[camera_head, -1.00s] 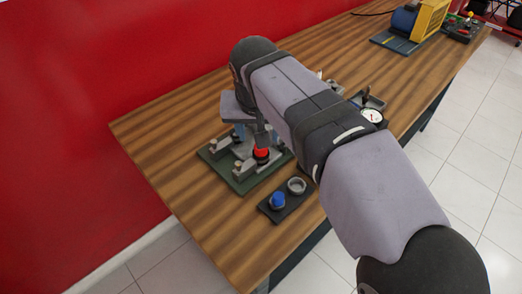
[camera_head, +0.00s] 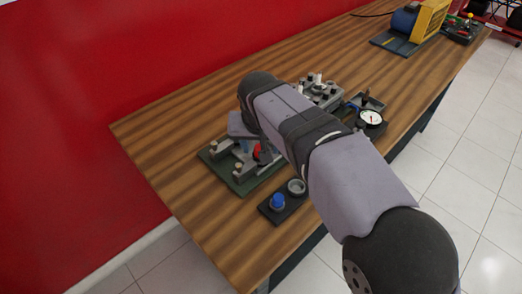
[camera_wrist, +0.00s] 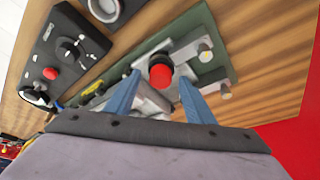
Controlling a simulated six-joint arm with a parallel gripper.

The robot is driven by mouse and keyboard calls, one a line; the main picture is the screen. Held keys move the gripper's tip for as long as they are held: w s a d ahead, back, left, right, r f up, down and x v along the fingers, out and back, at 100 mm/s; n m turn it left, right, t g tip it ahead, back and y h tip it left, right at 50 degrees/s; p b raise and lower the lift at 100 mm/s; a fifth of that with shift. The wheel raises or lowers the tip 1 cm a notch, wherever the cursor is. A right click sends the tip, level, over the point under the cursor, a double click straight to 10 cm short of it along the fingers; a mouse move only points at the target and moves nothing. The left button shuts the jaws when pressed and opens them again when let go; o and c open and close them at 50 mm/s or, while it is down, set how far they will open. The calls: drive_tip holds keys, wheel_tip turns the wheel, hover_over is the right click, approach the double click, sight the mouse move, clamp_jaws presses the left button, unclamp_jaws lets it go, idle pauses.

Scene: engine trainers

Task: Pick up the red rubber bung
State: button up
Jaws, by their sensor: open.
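The red rubber bung (camera_wrist: 160,74) has a round red top and a black part beside it. It sits in a grey metal fixture on a green baseplate (camera_wrist: 212,74). In the head view the bung (camera_head: 257,153) is partly hidden by my arm. My gripper (camera_wrist: 159,80) is open, with its two blue fingers on either side of the bung in the wrist view. I see no finger touching it, and I cannot tell the height gap. In the head view my gripper (camera_head: 242,143) is over the green plate, mostly covered by my wrist.
A dark tray (camera_head: 266,210) holds a blue-capped part (camera_head: 277,201) and a grey ring (camera_head: 296,186). Behind my arm are a grey block with several pegs (camera_head: 322,90) and a dial gauge (camera_head: 371,118). The table's near left corner is clear.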

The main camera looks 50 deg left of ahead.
drive_tip(key=c, duration=1.1)
drive_tip(key=shift+r, duration=0.1)
drive_tip(key=shift+c, duration=0.2)
